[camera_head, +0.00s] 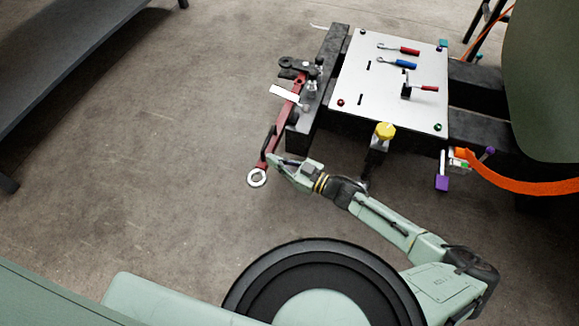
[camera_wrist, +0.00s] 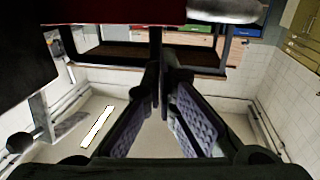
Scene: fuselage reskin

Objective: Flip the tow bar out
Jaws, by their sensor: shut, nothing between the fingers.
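The tow bar (camera_head: 272,142) is a long red bar with a pale metal ring (camera_head: 257,178) at its near end. It hangs along the left side of the dark cart frame, and its far end meets a dark bracket (camera_head: 293,66). My gripper (camera_head: 270,158) is beside the bar just above the ring; contact cannot be told. In the wrist view the red bar (camera_wrist: 130,11) crosses the top, above my fingertips (camera_wrist: 160,75), with a pale rounded end at its right. My fingers are shut with nothing between them.
A light plate (camera_head: 385,120) on the cart carries red and blue tools. A dark bench (camera_head: 60,55) stands far left. The floor left of the bar is clear.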

